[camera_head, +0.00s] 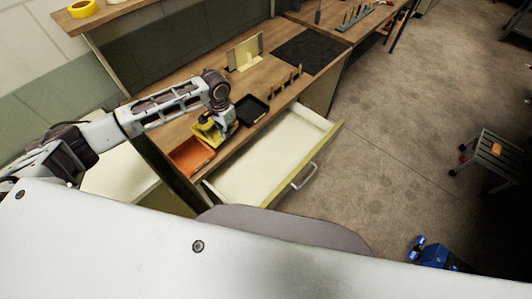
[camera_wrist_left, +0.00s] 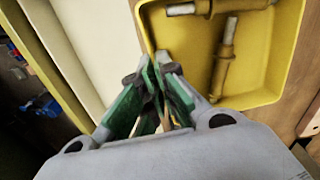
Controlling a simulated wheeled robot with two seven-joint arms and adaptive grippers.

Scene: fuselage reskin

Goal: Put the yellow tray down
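The yellow tray (camera_head: 204,131) is by the front edge of the wooden workbench, between an orange tray and a black tray, partly hidden by my left gripper (camera_head: 212,128). I cannot tell whether the tray's underside touches the bench. My right gripper is not in view.
The orange tray (camera_head: 191,156) and the black tray (camera_head: 251,109) flank the yellow one. An open, empty drawer (camera_head: 265,160) juts out in front. A dark mat (camera_head: 311,50), an upright yellowish panel (camera_head: 245,53) and a small rack (camera_head: 286,82) are farther along the bench.

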